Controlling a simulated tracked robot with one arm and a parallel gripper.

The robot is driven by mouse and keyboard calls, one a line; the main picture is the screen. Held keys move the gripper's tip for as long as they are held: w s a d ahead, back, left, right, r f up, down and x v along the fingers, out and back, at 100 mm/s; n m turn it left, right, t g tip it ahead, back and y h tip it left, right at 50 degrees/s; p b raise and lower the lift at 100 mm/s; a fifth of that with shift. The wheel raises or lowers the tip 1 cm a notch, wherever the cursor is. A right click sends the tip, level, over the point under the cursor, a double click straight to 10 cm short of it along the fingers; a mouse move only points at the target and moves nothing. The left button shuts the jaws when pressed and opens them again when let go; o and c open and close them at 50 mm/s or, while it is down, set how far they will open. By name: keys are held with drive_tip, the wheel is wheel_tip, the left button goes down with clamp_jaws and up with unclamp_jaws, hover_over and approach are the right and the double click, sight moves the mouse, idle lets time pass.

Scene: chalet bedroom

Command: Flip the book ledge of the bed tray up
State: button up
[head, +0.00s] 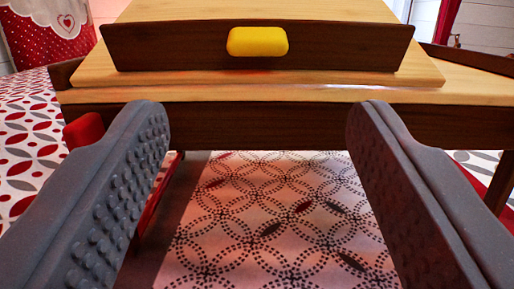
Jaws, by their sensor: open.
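The bed tray (290,124) stands ahead of me, with a pale wood top and a dark wood front edge. A dark brown strip, apparently the book ledge (180,46), runs along the front of a pale raised board (260,10) on the tray. A yellow tab (257,41) sits at the middle of the strip. My gripper (258,115) is open and empty. Its two grey studded fingers stand wide apart, below and nearer than the yellow tab, and do not appear to touch it. The fingers hide parts of the tray's front.
A patterned bedspread (275,220) lies below the tray. Something red (84,131) shows at the tray's left, partly behind the left finger. A tray leg (499,185) stands at the right. A red cloth with hearts (45,30) hangs at the back left.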

drive_tip(key=shift+p+v, duration=0.3)
drive_tip(key=shift+v, duration=1.9)
drive_tip(key=shift+r, duration=0.1)
